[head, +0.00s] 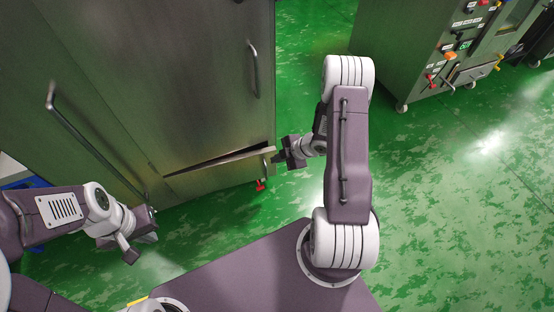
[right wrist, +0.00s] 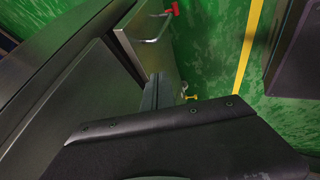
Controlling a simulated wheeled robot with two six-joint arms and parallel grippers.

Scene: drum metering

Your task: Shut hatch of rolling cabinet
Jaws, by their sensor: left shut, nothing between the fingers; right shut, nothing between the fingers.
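The rolling cabinet (head: 170,90) is a tall brushed-metal unit at the left of the head view. Its low hatch (head: 215,178) stands slightly ajar, with a dark wedge-shaped gap along its top edge. The hatch has a small handle near its right end; hatch and handle also show at the top of the right wrist view (right wrist: 140,48). My right gripper (head: 280,157) is shut and empty beside the hatch's right end; contact cannot be told. My left gripper (head: 150,226) is shut and empty, low in front of the cabinet's left part.
Long bar handles (head: 80,125) and (head: 253,70) stick out from the cabinet's upper doors. A red caster part (head: 260,185) shows under the hatch. Another metal cabinet (head: 405,55) with buttons stands at the upper right. The green floor (head: 450,200) at right is clear.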

